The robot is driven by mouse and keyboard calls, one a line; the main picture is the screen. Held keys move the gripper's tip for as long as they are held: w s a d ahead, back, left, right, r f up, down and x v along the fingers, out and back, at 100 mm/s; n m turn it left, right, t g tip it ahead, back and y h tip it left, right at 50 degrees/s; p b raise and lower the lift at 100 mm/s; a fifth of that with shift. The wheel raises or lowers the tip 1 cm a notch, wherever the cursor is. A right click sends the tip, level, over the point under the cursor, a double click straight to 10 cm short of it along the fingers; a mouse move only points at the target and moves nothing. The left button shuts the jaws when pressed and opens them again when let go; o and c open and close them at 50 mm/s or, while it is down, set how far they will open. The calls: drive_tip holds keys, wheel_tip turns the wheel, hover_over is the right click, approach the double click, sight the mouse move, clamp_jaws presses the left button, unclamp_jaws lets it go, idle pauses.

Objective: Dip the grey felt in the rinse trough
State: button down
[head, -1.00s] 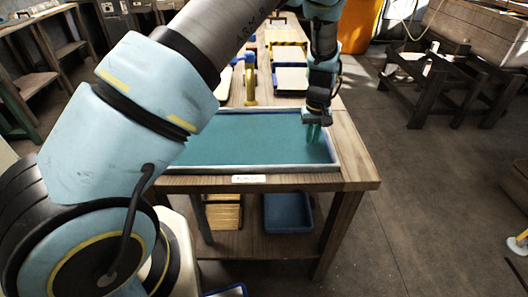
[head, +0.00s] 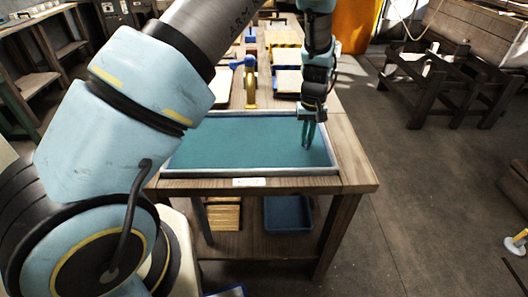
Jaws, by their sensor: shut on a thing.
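The rinse trough (head: 252,173) is a wide, shallow, pale-rimmed tray of teal liquid on the near end of the wooden table. My gripper (head: 308,147) points down inside the trough's right part, its fingers looking teal. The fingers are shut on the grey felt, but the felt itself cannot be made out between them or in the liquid. I cannot tell whether the fingertips are just above the surface or in it.
The wooden table (head: 358,182) has a bare strip right of the trough. Behind the trough stand a yellow post (head: 250,88) and several trays. A blue bin (head: 288,213) sits on the lower shelf.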

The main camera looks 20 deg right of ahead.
drive_tip(key=shift+r+p, duration=2.6)
drive_tip(key=shift+r, duration=1.65)
wheel_tip(320, 180, up, 4)
drive_tip(key=p, duration=0.2)
drive_tip(key=shift+p, duration=0.4)
drive_tip(key=shift+a, duration=0.1)
